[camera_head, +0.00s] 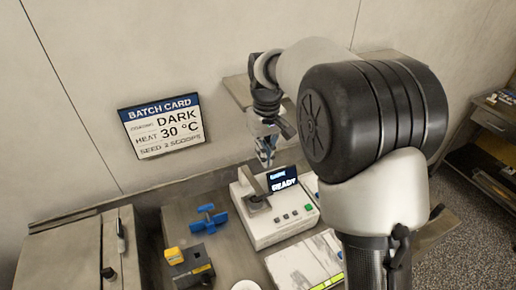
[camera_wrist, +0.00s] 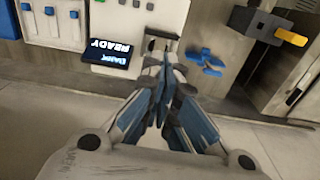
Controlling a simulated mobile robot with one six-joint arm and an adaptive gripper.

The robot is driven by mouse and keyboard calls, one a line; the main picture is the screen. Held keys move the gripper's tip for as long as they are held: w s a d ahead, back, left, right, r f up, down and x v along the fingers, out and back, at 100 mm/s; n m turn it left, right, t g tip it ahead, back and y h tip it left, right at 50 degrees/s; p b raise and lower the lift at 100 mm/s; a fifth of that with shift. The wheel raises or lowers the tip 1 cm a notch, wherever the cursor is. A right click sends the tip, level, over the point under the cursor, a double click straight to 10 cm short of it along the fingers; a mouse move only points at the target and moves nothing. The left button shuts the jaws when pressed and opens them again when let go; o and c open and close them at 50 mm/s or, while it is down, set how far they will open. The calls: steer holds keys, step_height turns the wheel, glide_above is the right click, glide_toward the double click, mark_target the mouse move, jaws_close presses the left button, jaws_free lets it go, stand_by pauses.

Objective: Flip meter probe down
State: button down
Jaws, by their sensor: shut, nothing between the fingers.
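The meter (camera_head: 283,226) is a white box on the bench with a dark display (camera_head: 284,179) that reads READY. It also shows at the top of the wrist view (camera_wrist: 143,14). Its grey probe (camera_head: 250,184) stands tilted up at the meter's left side, above a dark plate. My gripper (camera_head: 266,160) is shut and empty, just above and behind the probe. In the wrist view my blue-grey fingers (camera_wrist: 163,66) point at the meter's edge beside the display and partly hide the probe. I cannot tell whether they touch it.
A blue valve-like handle (camera_head: 207,220) lies left of the meter, with a dark box with a yellow part (camera_head: 188,266) nearer. A batch card (camera_head: 161,126) reading DARK, 30 °C hangs on the wall. My arm covers the right side of the bench.

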mark_target(263, 195)
steer(key=f, duration=0.9)
steer(key=w+f+b, duration=0.1)
steer(key=f, duration=0.4)
steer(key=shift+a+f, duration=0.3)
steer(key=shift+a, duration=0.1)
steer(key=f, duration=0.1)
steer(key=f+b, duration=0.1)
steer(key=s+f+b, duration=0.1)
steer(key=f, duration=0.1)
steer(key=shift+d, duration=0.25)
steer(key=shift+r, duration=0.15)
step_height(263, 195, up, 14)
steer(key=s+d+p, duration=0.1)
steer(key=s+p, duration=0.1)
steer(key=p, duration=0.1)
steer(key=shift+s, duration=0.3)
